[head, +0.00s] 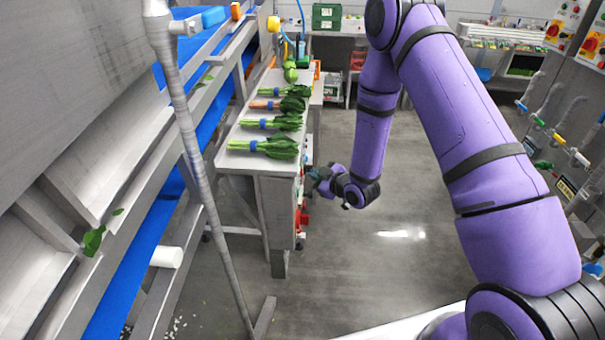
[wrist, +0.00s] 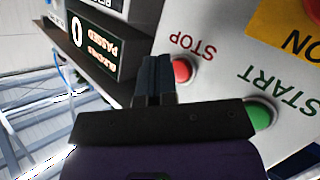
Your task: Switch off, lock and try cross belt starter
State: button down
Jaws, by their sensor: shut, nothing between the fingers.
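My gripper (head: 316,181) is shut and empty at the end face of the bench in the head view. In the wrist view its closed fingertips (wrist: 154,62) are just left of a red button (wrist: 182,70) by the word STOP; I cannot tell whether they touch it. A green button (wrist: 262,114) by the word START is partly hidden behind my gripper body. A yellow plate (wrist: 275,30) with the word ON is at the top right, with a red part (wrist: 314,8) cut off by the edge. No lock is clearly visible.
A counter display (wrist: 92,48) reading 0 stands left of the panel. Bunches of greens (head: 278,147) lie on the bench top (head: 232,160). A blue conveyor belt (head: 150,235) runs at the left. The grey floor right of the bench is clear.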

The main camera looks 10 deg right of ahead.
jog(key=shift+a, duration=0.15)
jog(key=shift+w+a, duration=0.1)
jog(key=shift+a, duration=0.15)
jog(key=shift+w+a, duration=0.15)
jog(key=shift+a, duration=0.25)
dwell(0.9)
jog(key=shift+d, duration=0.1)
jog(key=shift+s+d, duration=0.25)
jog(key=shift+d, duration=0.45)
jog(key=shift+s+d, duration=0.25)
jog(key=shift+d, duration=0.55)
jog(key=shift+s+d, duration=0.3)
jog(key=shift+d, duration=0.5)
jog(key=shift+s+d, duration=0.25)
jog(key=shift+d, duration=0.55)
